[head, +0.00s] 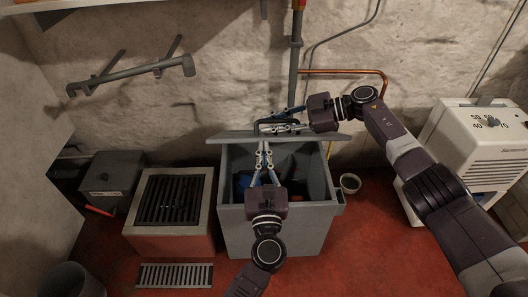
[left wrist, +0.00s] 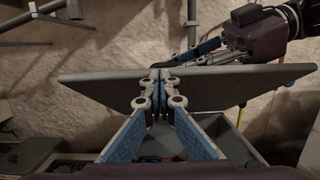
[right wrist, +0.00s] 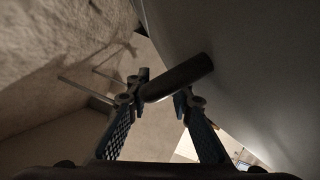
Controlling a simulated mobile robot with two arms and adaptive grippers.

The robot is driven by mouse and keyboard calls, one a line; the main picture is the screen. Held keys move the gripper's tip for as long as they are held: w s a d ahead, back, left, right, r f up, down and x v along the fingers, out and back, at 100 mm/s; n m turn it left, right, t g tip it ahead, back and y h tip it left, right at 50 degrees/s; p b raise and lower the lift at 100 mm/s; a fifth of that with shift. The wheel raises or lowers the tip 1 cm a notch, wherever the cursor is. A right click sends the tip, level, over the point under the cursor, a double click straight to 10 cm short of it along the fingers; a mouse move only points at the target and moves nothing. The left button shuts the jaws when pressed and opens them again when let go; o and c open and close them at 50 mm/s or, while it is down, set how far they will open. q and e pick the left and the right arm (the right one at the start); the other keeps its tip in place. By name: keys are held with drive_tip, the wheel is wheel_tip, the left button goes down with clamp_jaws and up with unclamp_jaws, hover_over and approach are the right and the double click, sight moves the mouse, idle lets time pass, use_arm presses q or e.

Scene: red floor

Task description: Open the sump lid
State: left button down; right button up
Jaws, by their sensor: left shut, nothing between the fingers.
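The grey sump box (head: 290,222) stands on the floor in the middle of the head view. Its flat grey lid (head: 225,137) is raised at the back, leaving the dark inside showing. The lid also shows edge-on in the left wrist view (left wrist: 100,84). My left gripper (head: 264,150) is shut and empty, its tips close to the lid's front edge; contact is unclear. My right gripper (head: 275,124) is above the lid beside its dark handle. In the right wrist view its fingers are apart, with a dark bar (right wrist: 180,77) at the tips.
A grated box (head: 172,200) stands left of the sump, with a floor drain (head: 175,275) in front. A small pot (head: 350,184) stands to the right, near a white heater unit (head: 480,140). Pipes run up the stone wall behind. Blue and dark items lie inside the sump.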

use_arm(q)
drive_tip(key=shift+w+r, duration=0.1)
drive_tip(key=shift+r, duration=0.2)
use_arm(e)
drive_tip(key=shift+s+d+f, duration=0.1)
drive_tip(key=shift+s+f, duration=0.1)
drive_tip(key=shift+f, duration=0.1)
